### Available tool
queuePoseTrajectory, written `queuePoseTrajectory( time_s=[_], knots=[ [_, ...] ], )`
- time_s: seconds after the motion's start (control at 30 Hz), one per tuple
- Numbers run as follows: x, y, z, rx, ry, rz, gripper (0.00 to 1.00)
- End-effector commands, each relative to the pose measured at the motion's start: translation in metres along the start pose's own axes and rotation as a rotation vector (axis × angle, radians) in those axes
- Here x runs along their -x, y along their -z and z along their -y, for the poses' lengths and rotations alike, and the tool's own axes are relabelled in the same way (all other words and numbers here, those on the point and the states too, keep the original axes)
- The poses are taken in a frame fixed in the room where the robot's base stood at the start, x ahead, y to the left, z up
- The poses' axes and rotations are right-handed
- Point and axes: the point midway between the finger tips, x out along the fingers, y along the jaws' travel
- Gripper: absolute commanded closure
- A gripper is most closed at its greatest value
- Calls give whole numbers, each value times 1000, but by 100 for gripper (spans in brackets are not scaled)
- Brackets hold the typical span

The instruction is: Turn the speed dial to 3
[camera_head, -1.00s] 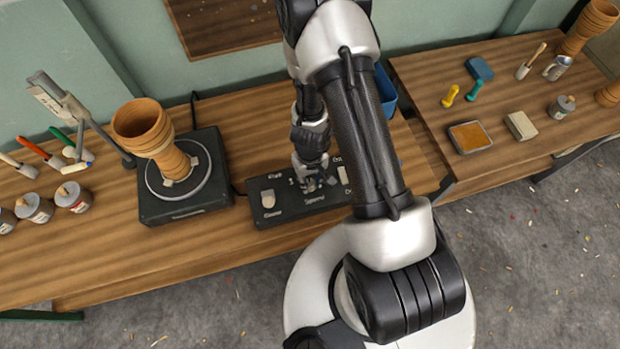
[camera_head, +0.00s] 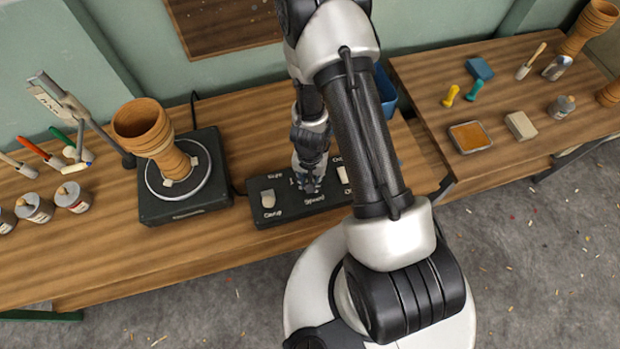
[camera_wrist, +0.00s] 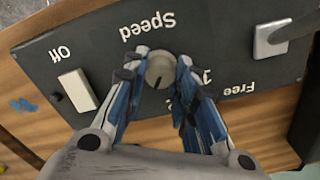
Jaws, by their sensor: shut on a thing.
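The speed dial (camera_wrist: 160,72) is a small round pale knob on a dark control panel (camera_wrist: 215,35), under the upside-down word "Speed" in the wrist view. A dark pointer mark shows on its lower part, toward my palm. My gripper (camera_wrist: 160,67) has a blue-and-grey finger on each side of the dial and is shut on it. A number to the right of the dial is partly covered by a finger; I cannot read the dial's setting surely. In the head view my gripper (camera_head: 310,184) is over the middle of the panel (camera_head: 285,212) and hides the dial.
Left of the panel, a turntable box (camera_head: 150,212) carries a wooden goblet drum (camera_head: 150,135). Jars (camera_head: 72,197) stand further left. A blue bin (camera_head: 385,90) is behind my arm.

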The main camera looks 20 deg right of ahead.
Motion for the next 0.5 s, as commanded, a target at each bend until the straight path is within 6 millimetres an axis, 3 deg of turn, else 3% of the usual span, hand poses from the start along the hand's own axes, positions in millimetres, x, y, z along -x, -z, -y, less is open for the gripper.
queuePoseTrajectory(
  time_s=[0.5],
  knots=[
    [0,0,0,-346,0,1,98]
  ],
)
